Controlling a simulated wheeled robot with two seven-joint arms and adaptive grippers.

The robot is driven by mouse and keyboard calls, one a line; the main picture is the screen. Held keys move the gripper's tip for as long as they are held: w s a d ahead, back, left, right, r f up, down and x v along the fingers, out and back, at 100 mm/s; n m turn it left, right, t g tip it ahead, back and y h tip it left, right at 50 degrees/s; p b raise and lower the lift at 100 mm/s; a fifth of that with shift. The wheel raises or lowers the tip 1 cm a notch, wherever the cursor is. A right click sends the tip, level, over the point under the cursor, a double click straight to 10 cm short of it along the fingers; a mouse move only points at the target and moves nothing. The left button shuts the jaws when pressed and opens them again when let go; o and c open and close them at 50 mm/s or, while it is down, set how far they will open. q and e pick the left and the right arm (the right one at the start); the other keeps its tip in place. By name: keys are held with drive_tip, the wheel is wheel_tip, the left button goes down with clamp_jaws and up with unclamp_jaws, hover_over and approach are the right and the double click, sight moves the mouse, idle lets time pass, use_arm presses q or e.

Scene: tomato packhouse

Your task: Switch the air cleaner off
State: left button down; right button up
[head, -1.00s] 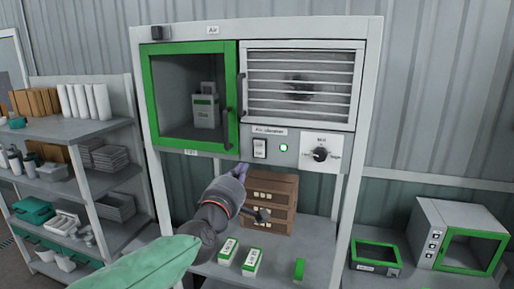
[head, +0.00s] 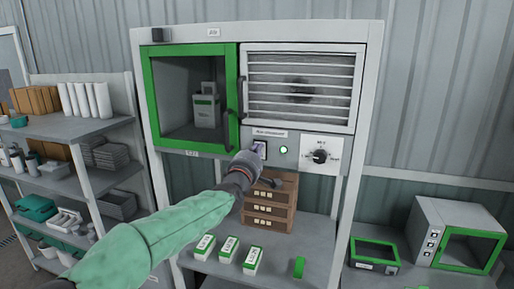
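The air cleaner (head: 300,90) is the slatted unit at the upper right of the white cabinet, with a label on the panel below it. Its rocker switch (head: 260,148) sits on that panel, partly covered by my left gripper (head: 257,153). A green lamp (head: 283,150) beside the switch is lit. A round dial (head: 320,156) is to the right. My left gripper's fingertips are at the switch; whether they touch it, and whether they are open or shut, I cannot tell. My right gripper is not in view.
A green-framed glass door (head: 190,97) with a handle is left of the slats. Brown boxes (head: 270,207) and small green-white cartons (head: 228,249) stand on the shelf below. A small white oven-like box (head: 457,233) is at right, and a loaded rack (head: 60,130) at left.

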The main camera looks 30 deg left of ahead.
use_arm(q)
drive_tip(key=shift+w, duration=0.2)
drive_tip(key=shift+w+a+r+b, duration=0.1)
drive_tip(key=shift+w+b, duration=0.15)
drive_tip(key=shift+b, duration=0.1)
idle(0.4)
